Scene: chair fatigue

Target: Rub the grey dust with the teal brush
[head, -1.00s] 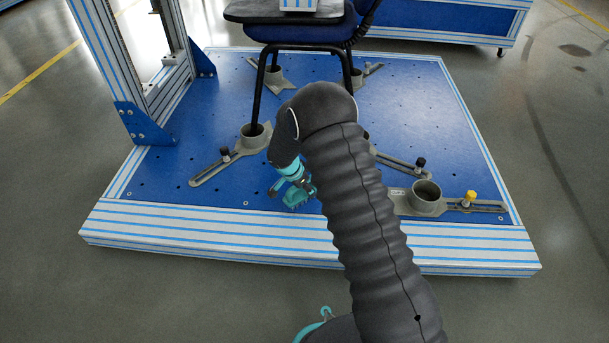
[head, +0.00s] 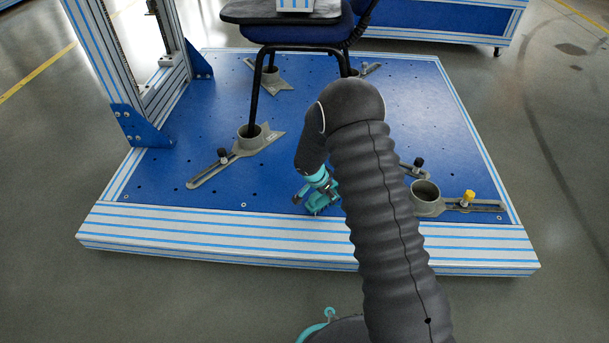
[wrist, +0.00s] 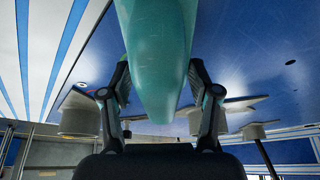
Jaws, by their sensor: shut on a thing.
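My gripper (head: 317,188) is low over the front part of the blue platform, shut on the teal brush (head: 324,204). The wrist view shows the brush (wrist: 158,55) large, between the two dark fingers. In the head view the brush is at or just above the blue surface near the striped front edge; I cannot tell whether it touches. I cannot make out the grey dust in either view; my arm covers part of the platform to the right of the brush.
The blue platform (head: 180,150) has a striped front edge (head: 200,230). The chair seat (head: 300,32) stands behind my arm.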

